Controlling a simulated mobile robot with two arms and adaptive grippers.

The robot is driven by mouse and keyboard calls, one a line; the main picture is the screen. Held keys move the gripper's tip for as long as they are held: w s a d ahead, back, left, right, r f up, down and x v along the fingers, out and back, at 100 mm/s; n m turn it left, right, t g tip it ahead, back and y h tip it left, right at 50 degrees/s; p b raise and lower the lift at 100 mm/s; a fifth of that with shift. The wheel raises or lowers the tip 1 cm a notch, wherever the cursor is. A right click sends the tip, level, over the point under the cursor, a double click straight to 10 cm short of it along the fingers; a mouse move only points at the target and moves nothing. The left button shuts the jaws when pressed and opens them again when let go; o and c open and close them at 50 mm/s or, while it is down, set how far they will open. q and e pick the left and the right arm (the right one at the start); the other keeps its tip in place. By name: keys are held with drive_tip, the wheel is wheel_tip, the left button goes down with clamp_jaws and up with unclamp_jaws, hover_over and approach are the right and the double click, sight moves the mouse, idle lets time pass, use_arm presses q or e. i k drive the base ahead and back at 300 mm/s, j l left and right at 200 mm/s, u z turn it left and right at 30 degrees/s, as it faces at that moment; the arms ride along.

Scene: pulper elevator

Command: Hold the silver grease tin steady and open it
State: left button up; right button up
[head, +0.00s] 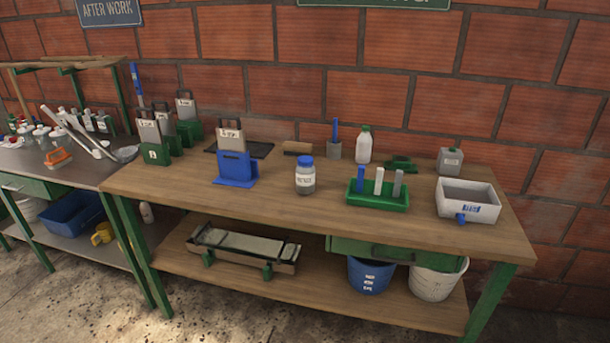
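A small grey, box-shaped can (450,162) with a pale label and a small top stands at the back right of the wooden workbench (260,212). It may be the silver grease tin, but its label is too small to read. It looks upright and closed. No other clearly silver tin shows. Neither of my grippers is in view.
On the bench are a white tray (483,208), a green holder (385,204) with upright sticks, a blue-lidded jar (305,180), a white bottle (364,148) and a blue stand (235,170). The front strip is mostly clear. A cluttered grey table (85,178) adjoins at left.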

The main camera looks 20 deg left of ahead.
sight(305, 177)
drive_tip(key=i+j+z, duration=0.15)
drive_tip(key=j+z, duration=0.85)
